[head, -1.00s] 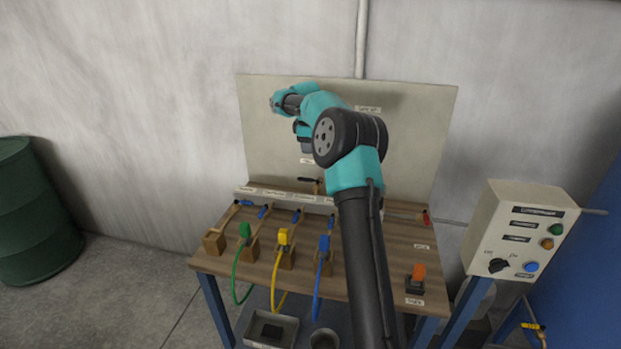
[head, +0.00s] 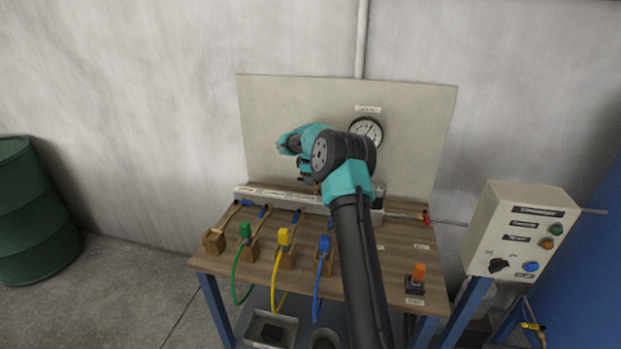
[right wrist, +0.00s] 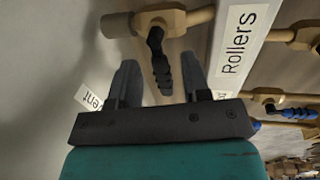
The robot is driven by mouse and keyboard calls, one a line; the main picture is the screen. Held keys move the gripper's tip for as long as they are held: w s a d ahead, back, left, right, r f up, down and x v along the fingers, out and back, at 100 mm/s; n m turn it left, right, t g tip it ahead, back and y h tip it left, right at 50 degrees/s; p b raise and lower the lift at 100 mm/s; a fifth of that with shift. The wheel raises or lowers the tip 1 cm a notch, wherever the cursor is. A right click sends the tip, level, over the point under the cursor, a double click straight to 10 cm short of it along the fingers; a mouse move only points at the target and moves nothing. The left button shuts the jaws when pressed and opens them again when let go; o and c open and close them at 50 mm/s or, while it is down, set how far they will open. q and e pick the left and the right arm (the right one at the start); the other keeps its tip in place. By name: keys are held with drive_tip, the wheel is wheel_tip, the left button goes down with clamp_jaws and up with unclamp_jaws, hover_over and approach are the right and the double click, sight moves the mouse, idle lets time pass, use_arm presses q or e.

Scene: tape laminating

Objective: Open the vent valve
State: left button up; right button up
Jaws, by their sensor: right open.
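The vent valve (right wrist: 158,58) has a black ribbed lever on a brass-coloured body, beside a label (right wrist: 88,98) whose visible letters read "ent". My right gripper (right wrist: 160,66) is open, and in the right wrist view the black lever shows between its two fingers. I cannot tell whether either finger touches it. In the head view my right gripper (head: 308,180) is low in front of the back panel, by the manifold, and mostly hides the valve. My left gripper is not in view.
The white manifold (head: 277,194) has blue-handled valves (head: 262,212) along its front. Green, yellow and blue hose connectors (head: 284,237) stand on the wooden bench. A gauge (head: 366,130) is on the back panel (head: 420,140). A control box (head: 515,230) stands right.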

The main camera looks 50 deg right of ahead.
drive_tip(key=shift+f, duration=0.2)
clamp_jaws()
idle(0.3)
